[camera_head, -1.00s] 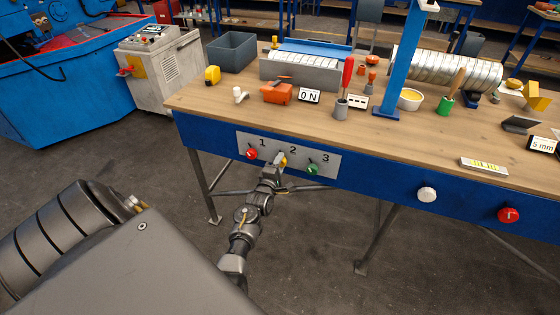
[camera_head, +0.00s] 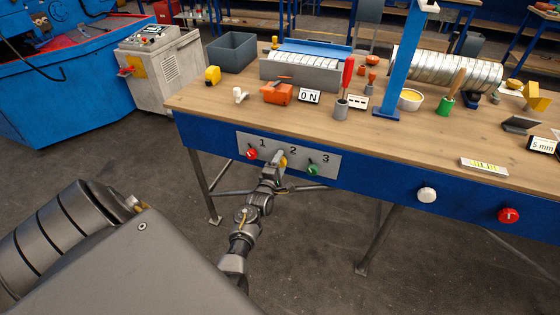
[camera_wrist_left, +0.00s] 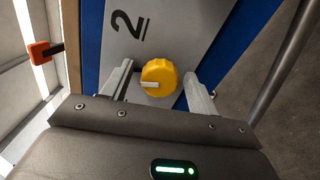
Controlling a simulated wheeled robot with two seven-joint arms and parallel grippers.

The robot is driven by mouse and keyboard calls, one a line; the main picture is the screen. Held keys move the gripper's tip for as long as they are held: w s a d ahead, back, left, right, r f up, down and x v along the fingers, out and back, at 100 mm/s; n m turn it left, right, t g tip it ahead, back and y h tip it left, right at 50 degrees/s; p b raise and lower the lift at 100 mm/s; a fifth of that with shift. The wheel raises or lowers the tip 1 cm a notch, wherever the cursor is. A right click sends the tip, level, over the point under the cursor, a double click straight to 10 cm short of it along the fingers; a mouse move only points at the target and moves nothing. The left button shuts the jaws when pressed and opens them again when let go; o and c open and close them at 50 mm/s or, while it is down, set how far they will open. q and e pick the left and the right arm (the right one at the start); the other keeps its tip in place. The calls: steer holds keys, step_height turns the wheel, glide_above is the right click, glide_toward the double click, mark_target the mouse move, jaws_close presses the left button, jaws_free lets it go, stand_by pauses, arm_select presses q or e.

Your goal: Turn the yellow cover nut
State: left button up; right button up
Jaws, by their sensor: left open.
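The yellow cover nut (camera_wrist_left: 160,77) is a scalloped round knob with a white mark, on the grey panel (camera_wrist_left: 147,28) below the number 2. In the head view the yellow nut (camera_head: 283,161) is partly hidden by my left gripper (camera_head: 278,164). In the left wrist view my left gripper (camera_wrist_left: 160,88) is open, with one finger on each side of the nut. A gap shows between the nut and the fingers, clearer on the right. My right gripper is not in view.
A red knob (camera_head: 251,154) under 1 and a green knob (camera_head: 312,169) under 3 flank the nut closely. The blue bench front (camera_head: 375,186) carries a white button (camera_head: 426,195) and a red knob (camera_head: 508,215) farther right. Open floor lies in front.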

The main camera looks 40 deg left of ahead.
arm_select(q)
steer(key=v, duration=1)
steer(key=shift+s+d+b, duration=0.2)
steer(key=shift+s+b, duration=0.1)
steer(key=shift+s, duration=0.05)
